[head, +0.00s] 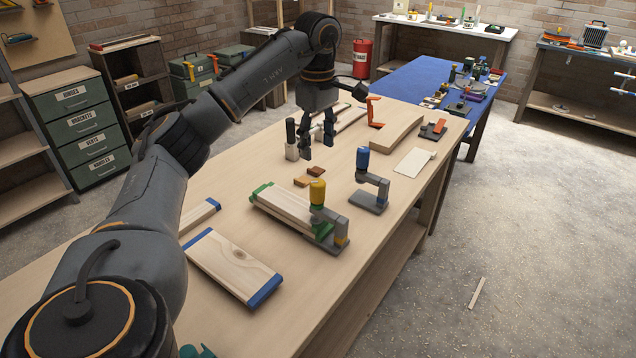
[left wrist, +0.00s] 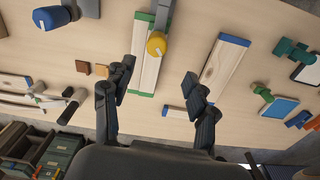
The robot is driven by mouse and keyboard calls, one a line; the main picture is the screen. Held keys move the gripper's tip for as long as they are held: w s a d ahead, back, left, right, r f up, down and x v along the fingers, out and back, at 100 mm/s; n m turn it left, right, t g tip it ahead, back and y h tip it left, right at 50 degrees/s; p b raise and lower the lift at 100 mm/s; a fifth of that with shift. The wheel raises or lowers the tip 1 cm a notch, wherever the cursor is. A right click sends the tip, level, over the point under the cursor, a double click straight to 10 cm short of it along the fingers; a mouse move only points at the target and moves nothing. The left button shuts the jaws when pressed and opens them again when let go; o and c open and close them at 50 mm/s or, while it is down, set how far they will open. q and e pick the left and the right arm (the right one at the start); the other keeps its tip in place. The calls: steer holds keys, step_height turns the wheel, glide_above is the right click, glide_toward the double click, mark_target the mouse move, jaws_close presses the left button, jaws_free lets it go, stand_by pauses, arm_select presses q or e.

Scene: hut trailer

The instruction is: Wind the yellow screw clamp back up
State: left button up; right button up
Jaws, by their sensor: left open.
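The yellow screw clamp has a yellow knob (head: 317,191) on top of a grey arm (head: 330,216). It stands at the right end of a stack of pale boards (head: 283,205) with green ends. I cannot tell whether its screw presses on the boards. In the left wrist view the yellow knob (left wrist: 157,44) is seen from above, beyond and between the fingertips. My left gripper (head: 318,147) points down over the far part of the bench, apart from the clamp. Its fingers (left wrist: 159,76) are spread and empty. My right gripper is not in view.
A blue-knobbed clamp (head: 362,159) stands behind the yellow one. A blue-ended board (head: 232,262) lies in front. Small brown blocks (head: 309,178), a dark-handled tool (head: 291,138) and a red clamp (head: 375,111) are near the gripper. Some bare bench separates them.

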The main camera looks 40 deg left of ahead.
arm_select(q)
glide_above(318, 182)
step_height(318, 182, down, 4)
steer(key=shift+f+p, duration=0.2)
steer(key=shift+p, duration=0.25)
step_height(318, 182, down, 6)
steer(key=shift+a+r+p, duration=0.1)
steer(key=shift+p, duration=0.45)
steer(key=shift+f, duration=0.7)
steer(key=shift+c, duration=0.8)
steer(key=c, duration=1)
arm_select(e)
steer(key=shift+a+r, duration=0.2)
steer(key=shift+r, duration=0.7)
